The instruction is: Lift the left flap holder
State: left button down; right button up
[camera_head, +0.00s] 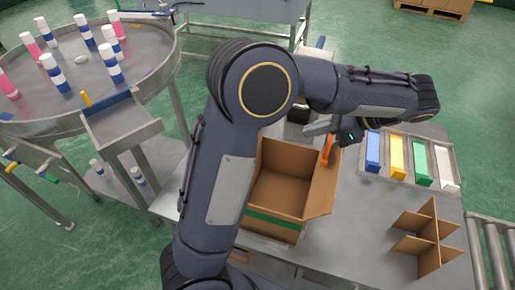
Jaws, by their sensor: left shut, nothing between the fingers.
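An open cardboard box (278,192) stands on the grey table below my left arm. A thin orange piece (327,151), which looks like a flap holder, stands at the box's upper right edge beside the raised right flap (324,186). My left gripper (312,129) is shut and empty just above the orange piece. I cannot tell whether its fingers touch it. My left arm hides the box's left side and any holder there. My right gripper is not in view.
A tray (366,182) with blue, yellow, green and white boxes lies at the right. A cardboard divider (428,240) stands at the front right. A round table (160,62) with several cans is at the left. Bare table lies between box and divider.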

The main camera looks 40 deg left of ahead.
pick_arm(q)
jog(key=x, duration=1.7)
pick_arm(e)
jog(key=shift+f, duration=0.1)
pick_arm(q)
jog(key=shift+p, duration=0.35)
